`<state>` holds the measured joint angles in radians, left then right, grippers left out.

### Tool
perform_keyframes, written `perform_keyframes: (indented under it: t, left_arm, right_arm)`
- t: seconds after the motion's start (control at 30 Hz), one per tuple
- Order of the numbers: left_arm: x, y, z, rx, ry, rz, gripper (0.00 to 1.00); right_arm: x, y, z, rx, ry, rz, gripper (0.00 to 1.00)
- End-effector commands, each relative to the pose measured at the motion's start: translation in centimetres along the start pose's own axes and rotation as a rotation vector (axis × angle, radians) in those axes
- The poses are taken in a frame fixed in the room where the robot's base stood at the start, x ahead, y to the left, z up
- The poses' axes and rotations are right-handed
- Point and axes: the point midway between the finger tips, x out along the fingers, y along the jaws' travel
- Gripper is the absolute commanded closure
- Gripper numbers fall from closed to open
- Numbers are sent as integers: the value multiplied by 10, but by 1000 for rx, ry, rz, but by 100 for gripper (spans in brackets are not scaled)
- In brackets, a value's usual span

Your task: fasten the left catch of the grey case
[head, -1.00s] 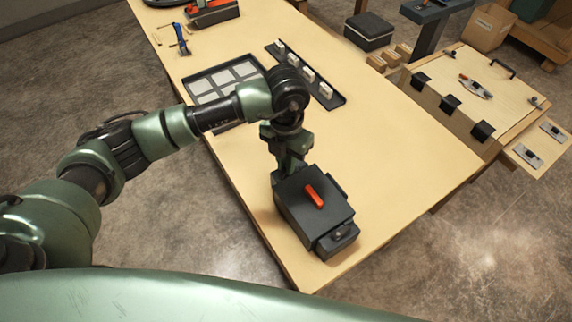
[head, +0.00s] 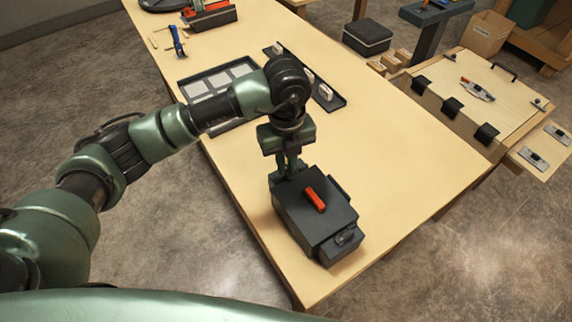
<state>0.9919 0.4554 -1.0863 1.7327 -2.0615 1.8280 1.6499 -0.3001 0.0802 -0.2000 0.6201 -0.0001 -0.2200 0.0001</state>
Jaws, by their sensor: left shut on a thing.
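The dark grey case (head: 299,214) stands on the near part of the wooden table, with an orange handle (head: 315,199) on its lid. A latch-like block (head: 341,243) sticks out at its near right end. My left gripper (head: 286,174) comes down at the far left end of the case, its fingers at the lid's edge. It is shut on the left catch, as far as its place shows; the fingers hide the catch, so its position cannot be told. My right gripper is not in view.
A tray with pale squares (head: 186,87) and a dark rail with pale blocks (head: 334,104) lie beyond my arm. A blue-handled tool (head: 177,40) lies farther back. The table right of the case is clear. A wooden box with black clips (head: 487,134) stands off to the right.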

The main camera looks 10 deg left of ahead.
Motion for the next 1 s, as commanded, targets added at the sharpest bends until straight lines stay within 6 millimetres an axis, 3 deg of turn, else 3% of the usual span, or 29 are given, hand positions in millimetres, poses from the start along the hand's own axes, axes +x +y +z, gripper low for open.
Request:
perform_keyframes:
  t: [0.4, 1.0]
  left_arm:
    - [-1, -1, 1, -207, -2, -3, 100]
    - [-2, -2, 1, -243, -2, -3, 100]
  right_arm:
    - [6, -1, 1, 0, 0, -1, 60]
    - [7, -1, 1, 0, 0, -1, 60]
